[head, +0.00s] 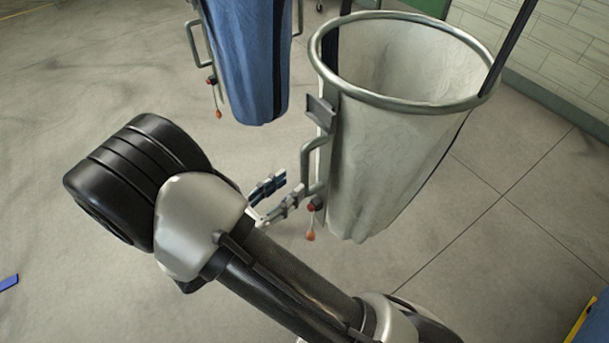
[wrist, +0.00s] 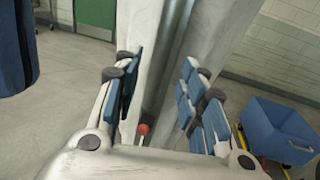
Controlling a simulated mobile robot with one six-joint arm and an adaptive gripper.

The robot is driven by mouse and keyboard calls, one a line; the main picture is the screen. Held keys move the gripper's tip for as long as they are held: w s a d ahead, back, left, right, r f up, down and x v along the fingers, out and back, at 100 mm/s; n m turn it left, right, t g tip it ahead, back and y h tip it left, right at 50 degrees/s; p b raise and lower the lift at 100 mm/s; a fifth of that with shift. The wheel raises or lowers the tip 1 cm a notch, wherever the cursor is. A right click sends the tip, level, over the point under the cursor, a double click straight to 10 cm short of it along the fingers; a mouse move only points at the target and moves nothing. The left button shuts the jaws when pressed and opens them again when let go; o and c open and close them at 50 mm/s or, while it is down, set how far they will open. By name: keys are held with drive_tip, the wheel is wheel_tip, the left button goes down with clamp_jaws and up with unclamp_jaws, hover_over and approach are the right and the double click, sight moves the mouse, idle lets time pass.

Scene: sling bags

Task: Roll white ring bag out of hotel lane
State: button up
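The white ring bag (head: 385,165) hangs from a round metal ring at the upper right of the head view. A metal side handle (head: 308,160) and a red-orange pull knob (head: 310,236) are on its left side. My gripper (head: 280,190) is just left of the handle's lower part. In the wrist view my gripper (wrist: 160,90) has its blue-padded fingers spread apart, with the white bag (wrist: 143,30) and a grey upright metal part between or beyond them. I cannot tell whether the fingers touch that metal. The bag's far side and base are hidden.
A blue bag (head: 247,60) with a similar handle hangs at the top, left of the white one. A blue bin (wrist: 280,130) stands on the right in the wrist view. A tiled wall (head: 570,50) is at the upper right. The grey floor at left is mostly clear.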

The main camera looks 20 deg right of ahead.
sight(301, 176)
drive_tip(key=b+x, duration=0.1)
drive_tip(key=x, duration=0.5)
drive_tip(key=shift+w+d, duration=0.1)
drive_tip(key=shift+d, duration=0.1)
drive_tip(key=shift+c, duration=0.2)
clamp_jaws()
idle(0.4)
